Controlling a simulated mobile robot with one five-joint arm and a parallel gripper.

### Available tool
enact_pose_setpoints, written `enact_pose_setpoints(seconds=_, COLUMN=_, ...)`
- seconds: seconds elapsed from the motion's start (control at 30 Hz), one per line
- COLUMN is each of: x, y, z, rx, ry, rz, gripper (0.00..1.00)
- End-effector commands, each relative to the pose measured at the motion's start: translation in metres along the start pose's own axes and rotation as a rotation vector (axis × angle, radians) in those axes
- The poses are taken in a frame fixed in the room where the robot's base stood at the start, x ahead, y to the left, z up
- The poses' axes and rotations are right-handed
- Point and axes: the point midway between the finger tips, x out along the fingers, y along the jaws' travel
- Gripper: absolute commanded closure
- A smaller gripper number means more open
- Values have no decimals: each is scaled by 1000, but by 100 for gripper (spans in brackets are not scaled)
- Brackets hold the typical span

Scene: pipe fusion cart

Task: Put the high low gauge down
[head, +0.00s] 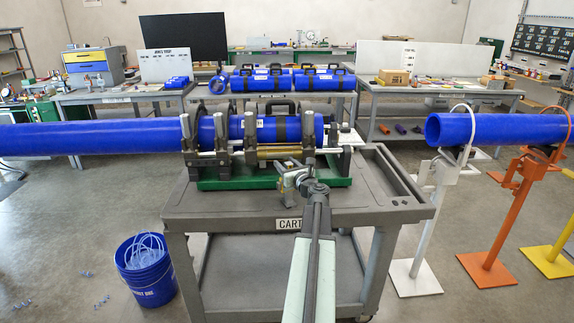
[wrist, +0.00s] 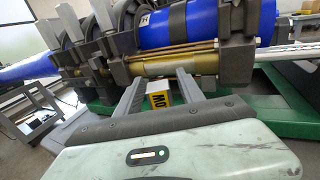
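My gripper (head: 284,179) is over the grey cart top, in front of the pipe fusion machine. In the wrist view its two grey fingers (wrist: 161,78) stand apart, with a clear gap and nothing visibly clamped. A small block with a yellow label and dark lettering (wrist: 160,100) shows between the fingers, apart from both. I cannot tell whether it is the high low gauge or how far below the fingers it lies. No other thing in view can be clearly told as the gauge.
The fusion machine (head: 225,184) on its green base holds a long blue pipe (head: 90,137) just beyond my gripper. A blue bucket (head: 147,272) stands on the floor left. Pipe stands (head: 425,215) are at the right.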

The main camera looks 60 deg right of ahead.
Motion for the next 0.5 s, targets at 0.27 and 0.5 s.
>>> enact_pose_setpoints(seconds=0.27, x=-23, y=1, z=3, rx=0, ry=0, rz=-2, gripper=55)
enact_pose_setpoints(seconds=0.5, x=-85, y=1, z=3, rx=0, ry=0, rz=-3, gripper=55)
